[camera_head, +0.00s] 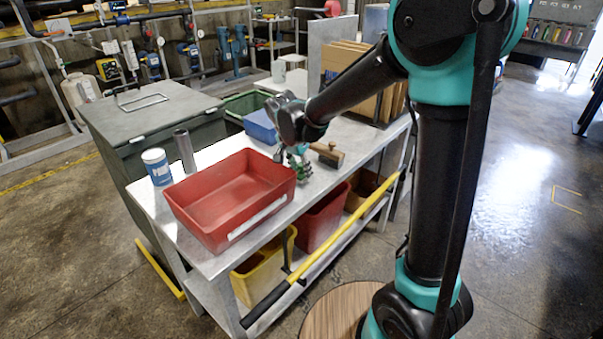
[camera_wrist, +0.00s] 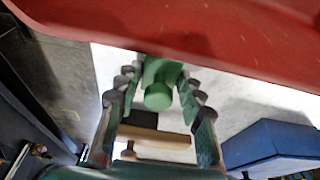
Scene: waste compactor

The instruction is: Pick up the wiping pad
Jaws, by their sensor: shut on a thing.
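My gripper (camera_wrist: 157,78) points down at the bench, just right of the red tray in the head view. Its fingers are shut on a green, rounded, handle-like piece (camera_wrist: 158,92), which shows between the fingertips in the wrist view. Whether this is part of the wiping pad I cannot tell; its underside is hidden. A wooden block with a dark strip and a short handle (camera_head: 327,153) lies on the bench beside my gripper, apart from it. It also shows behind the fingers in the wrist view (camera_wrist: 155,140).
The red tray (camera_head: 208,235) stands close to my gripper on the grey bench (camera_head: 290,205). A blue box (camera_head: 260,126) is behind it, with a blue-and-white can (camera_head: 157,166) and a metal cylinder (camera_head: 185,151) at left. Cardboard panels (camera_head: 345,68) stand at the back right.

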